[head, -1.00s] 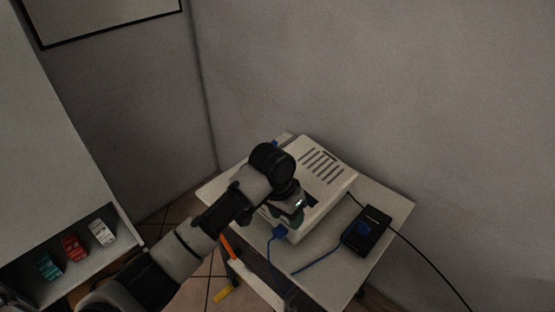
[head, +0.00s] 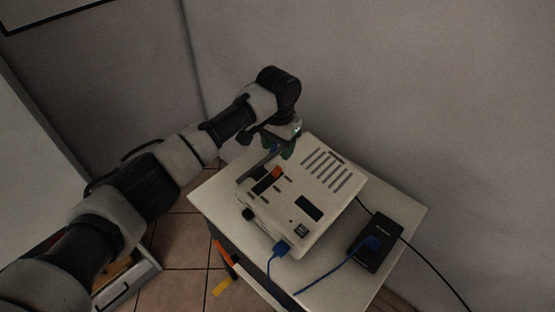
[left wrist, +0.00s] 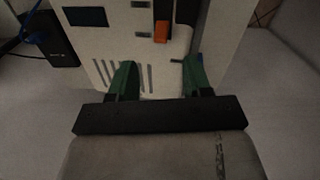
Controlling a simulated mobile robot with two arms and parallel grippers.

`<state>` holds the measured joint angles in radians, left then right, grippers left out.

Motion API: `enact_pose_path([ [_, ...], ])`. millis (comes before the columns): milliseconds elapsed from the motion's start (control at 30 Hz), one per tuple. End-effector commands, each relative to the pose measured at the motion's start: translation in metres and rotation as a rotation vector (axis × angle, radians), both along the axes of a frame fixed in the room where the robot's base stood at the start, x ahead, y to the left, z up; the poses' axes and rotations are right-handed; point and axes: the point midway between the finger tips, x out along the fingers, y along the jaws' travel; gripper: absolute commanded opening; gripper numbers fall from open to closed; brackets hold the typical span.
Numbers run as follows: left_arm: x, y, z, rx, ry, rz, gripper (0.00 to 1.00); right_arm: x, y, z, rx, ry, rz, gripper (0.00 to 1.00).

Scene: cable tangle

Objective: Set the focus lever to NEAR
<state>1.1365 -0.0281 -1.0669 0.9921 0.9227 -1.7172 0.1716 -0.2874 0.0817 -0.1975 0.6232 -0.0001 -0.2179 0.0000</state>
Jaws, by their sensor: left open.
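A white box-shaped device (head: 325,180) with vent slots sits on a small table. An orange slider knob (head: 276,172), which looks like the focus lever, sits at the upper right end of a dark slot on its top. The knob also shows in the left wrist view (left wrist: 161,32). Any NEAR marking is too small to read. My left gripper (head: 284,149) is over the device's far left edge, just beyond the knob. In the left wrist view its green fingers (left wrist: 160,74) are apart, with nothing between them and the knob ahead of them.
A blue cable plugs into the device's front (head: 282,247). Another blue plug is in a black box (head: 375,241) on the white table (head: 402,205); a black cable runs along the right. A wall stands close behind. Orange and yellow items (head: 221,287) are at the table's lower left.

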Motion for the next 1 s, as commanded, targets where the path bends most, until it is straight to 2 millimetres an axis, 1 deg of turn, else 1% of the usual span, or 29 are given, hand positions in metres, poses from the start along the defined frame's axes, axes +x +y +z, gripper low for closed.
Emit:
enact_pose_path([
  [33,0.0,0.001,-0.009,0.002,0.005,0.003,0.49,-0.013,-0.001,0.003,-0.001,0.02,0.0,0.59],
  [100,0.0,0.001,-0.023,0.003,0.003,0.002,0.49,-0.027,-0.001,0.005,-0.003,0.041,0.0,0.59],
  [200,0.0,0.0,-0.042,0.003,0.003,0.002,0.49,-0.036,-0.002,0.007,-0.004,0.055,0.001,0.59],
  [267,0.0,0.0,-0.052,0.001,0.002,0.002,0.49,-0.035,-0.001,0.008,-0.004,0.054,0.001,0.59],
  [333,0.0,0.0,-0.061,0.001,0.001,0.001,0.49,-0.028,-0.001,0.009,-0.003,0.044,0.002,0.59],
  [433,0.0,0.0,-0.071,-0.001,0.001,0.001,0.49,-0.011,0.0,0.01,-0.001,0.018,0.002,0.59],
  [533,0.0,0.001,-0.076,0.001,0.001,0.0,0.49,0.001,0.001,0.011,0.001,-0.003,0.002,0.59],
  [667,0.0,0.0,-0.078,0.0,0.0,0.0,0.49,0.001,0.001,0.011,0.001,-0.003,0.003,0.59],
  [800,0.0,0.0,-0.078,-0.001,-0.001,0.0,0.49,-0.007,0.001,0.011,0.001,0.008,0.003,0.59],
  [867,0.0,0.0,-0.078,-0.001,-0.001,0.0,0.42,-0.011,0.001,0.01,0.001,0.015,0.003,0.59],
  [1000,0.0,0.0,-0.078,-0.001,-0.001,0.0,0.2,-0.016,0.001,0.01,0.0,0.025,0.003,0.59],
])
